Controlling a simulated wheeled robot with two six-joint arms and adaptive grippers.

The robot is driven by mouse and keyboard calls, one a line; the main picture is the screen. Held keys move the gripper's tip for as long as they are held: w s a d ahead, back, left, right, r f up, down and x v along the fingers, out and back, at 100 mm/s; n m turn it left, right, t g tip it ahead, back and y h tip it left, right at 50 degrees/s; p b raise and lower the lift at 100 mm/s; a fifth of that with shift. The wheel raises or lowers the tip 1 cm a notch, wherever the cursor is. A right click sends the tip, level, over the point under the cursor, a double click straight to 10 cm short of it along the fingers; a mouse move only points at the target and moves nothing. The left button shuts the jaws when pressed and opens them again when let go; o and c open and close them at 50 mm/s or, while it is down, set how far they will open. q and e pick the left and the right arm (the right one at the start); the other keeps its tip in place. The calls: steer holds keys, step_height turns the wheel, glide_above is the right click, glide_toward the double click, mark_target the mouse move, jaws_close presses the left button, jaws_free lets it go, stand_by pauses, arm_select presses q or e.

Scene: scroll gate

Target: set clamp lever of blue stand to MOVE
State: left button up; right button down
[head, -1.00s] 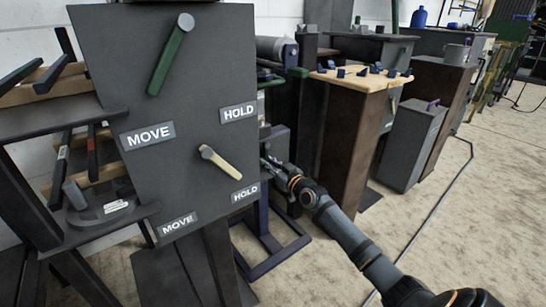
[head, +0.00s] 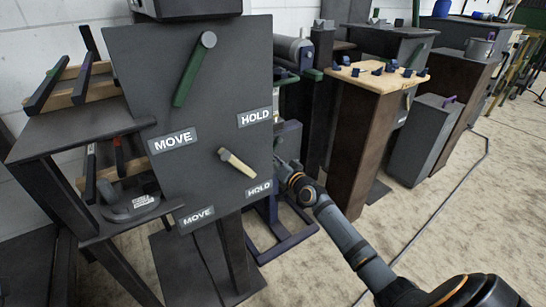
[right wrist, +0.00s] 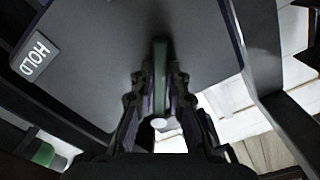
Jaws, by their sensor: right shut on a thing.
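A blue stand shows in the head view by its blue base frame (head: 285,243), behind a large dark panel (head: 215,120). My right gripper (head: 281,168) is beside that panel's right edge, its fingertips partly hidden. In the right wrist view, its fingers (right wrist: 160,100) are shut around a green lever (right wrist: 160,58) in front of a dark plate (right wrist: 95,60). A HOLD label (right wrist: 35,56) is at the plate's left. No MOVE label shows there, so I cannot tell the lever's setting. My left gripper is not in view.
The near panel carries a green lever (head: 193,72) and a cream lever (head: 236,162), with MOVE and HOLD labels. A shelf (head: 75,133) stands to the left. A wooden-topped pedestal (head: 355,140) is right of my gripper.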

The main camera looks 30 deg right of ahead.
stand_by(0.4)
steer(key=c, duration=1.3)
jaws_free()
